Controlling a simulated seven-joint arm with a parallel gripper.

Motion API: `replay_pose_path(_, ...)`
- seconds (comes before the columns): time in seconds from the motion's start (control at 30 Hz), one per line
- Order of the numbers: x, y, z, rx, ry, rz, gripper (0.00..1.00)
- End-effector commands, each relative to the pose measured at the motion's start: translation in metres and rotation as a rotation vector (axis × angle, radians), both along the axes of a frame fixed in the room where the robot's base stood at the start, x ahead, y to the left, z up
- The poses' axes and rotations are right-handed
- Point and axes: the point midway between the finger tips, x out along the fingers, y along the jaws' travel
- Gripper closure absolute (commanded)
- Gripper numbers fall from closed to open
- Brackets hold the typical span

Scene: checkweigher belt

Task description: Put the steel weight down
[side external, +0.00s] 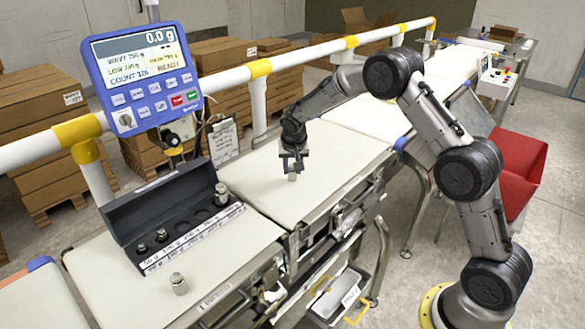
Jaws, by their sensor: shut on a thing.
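My gripper (292,168) points down over the middle white belt section (262,200) and is shut on a small steel weight (292,177). Only the lower part of this weight shows below the fingers. It is close to the belt surface; I cannot tell whether it touches. A second steel weight (179,284) stands upright on the near belt, in front of the weight case, apart from my gripper.
An open black weight case (125,218) with a labelled front edge holds several steel weights and some empty holes. A blue display (145,70) reads 0.0 g. A white and yellow guard rail (300,55) runs behind the belt. A red bin (520,165) stands at right.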

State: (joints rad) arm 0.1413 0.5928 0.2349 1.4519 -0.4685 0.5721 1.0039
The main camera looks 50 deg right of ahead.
Motion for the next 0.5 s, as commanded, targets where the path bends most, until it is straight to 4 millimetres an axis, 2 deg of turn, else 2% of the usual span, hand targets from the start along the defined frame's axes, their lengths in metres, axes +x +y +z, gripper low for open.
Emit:
replay_pose_path(0.07,0.0004,0.0,-0.0016,0.0,-0.001,0.0,1.0)
replay_pose_path(0.1,-0.0001,0.0001,-0.003,0.0,0.0,0.0,0.64)
replay_pose_path(0.27,0.0,0.0,-0.0026,0.0,0.0,0.0,0.36)
replay_pose_path(0.5,-0.0001,0.0001,-0.0025,0.0,0.0,0.0,0.36)
